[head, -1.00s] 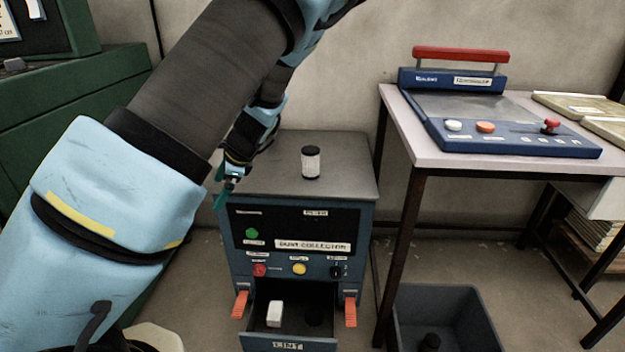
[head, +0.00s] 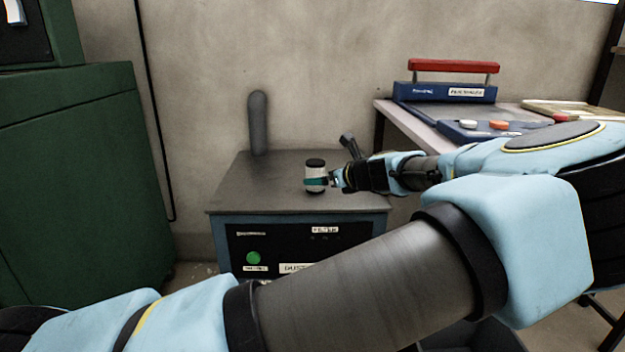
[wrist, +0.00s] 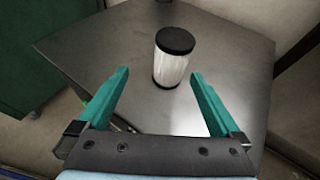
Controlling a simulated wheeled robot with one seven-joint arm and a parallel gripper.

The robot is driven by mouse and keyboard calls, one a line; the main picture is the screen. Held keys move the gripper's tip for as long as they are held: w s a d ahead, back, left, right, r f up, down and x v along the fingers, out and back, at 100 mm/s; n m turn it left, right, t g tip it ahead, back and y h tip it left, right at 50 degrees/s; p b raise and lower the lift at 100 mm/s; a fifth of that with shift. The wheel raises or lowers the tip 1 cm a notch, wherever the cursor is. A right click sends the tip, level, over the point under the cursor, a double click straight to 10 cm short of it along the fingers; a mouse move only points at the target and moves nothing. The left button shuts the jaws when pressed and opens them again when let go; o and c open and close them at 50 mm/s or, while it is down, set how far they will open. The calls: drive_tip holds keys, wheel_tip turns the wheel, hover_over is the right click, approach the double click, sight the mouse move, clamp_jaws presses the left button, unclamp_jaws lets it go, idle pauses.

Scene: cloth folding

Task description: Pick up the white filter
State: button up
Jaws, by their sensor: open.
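The white filter (head: 314,169), an upright cylinder with black end caps, stands on the grey metal top of the dust collector (head: 240,195). My gripper (head: 318,182) reaches in from the right, and a teal finger crosses in front of the filter in the head view. In the wrist view the open fingers of my gripper (wrist: 160,74) point at the filter (wrist: 172,62). Its lower part stands at the level of the fingertips, closer to the right one, with a visible gap to the left one. I cannot tell whether a finger touches it.
A grey upright pipe (head: 258,125) stands at the back of the dust collector's top. A green cabinet (head: 85,180) is at left. A table with a blue device (head: 445,92) and red handle is at right. My arm hides the collector's lower front.

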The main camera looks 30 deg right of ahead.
sight(311, 175)
drive_tip(key=shift+d, duration=0.5)
drive_tip(key=shift+m, duration=0.3)
drive_tip(key=x, duration=0.3)
drive_tip(key=b+x, duration=0.1)
drive_tip(key=x, duration=0.3)
drive_tip(key=b+x, duration=0.1)
drive_tip(key=x, duration=0.2)
drive_tip(key=shift+w+d+r, duration=0.1)
drive_tip(key=shift+w+d, duration=0.3)
drive_tip(key=shift+w, duration=0.1)
drive_tip(key=c, duration=1.5)
